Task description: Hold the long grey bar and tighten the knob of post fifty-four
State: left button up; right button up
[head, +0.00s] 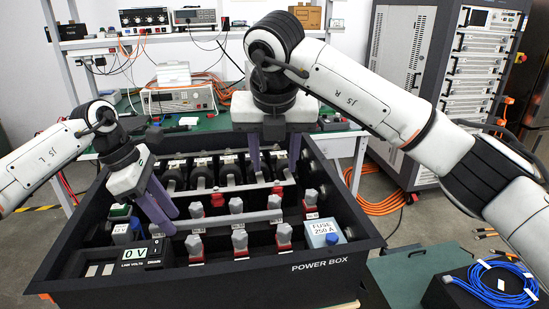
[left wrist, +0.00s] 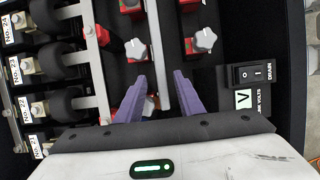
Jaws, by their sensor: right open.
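A long grey bar (head: 236,218) runs across the power box (head: 230,283) between rows of red posts with grey knobs; it also shows in the left wrist view (left wrist: 156,40). My left gripper (head: 167,222) is above the bar's left end. In the left wrist view its purple fingers (left wrist: 163,75) are apart, with the bar and a grey knob (left wrist: 148,106) showing between them. My right gripper (head: 273,165) points down, open and empty, over the back half of the box. The post labels are too small to read, so I cannot tell which is post fifty-four.
A second grey bar (head: 240,187) lies farther back, by a row of black cylinders. The box walls stand around the posts.

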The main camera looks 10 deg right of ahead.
pick_arm(q)
jog(key=v, duration=1)
jog(key=shift+f, duration=0.1)
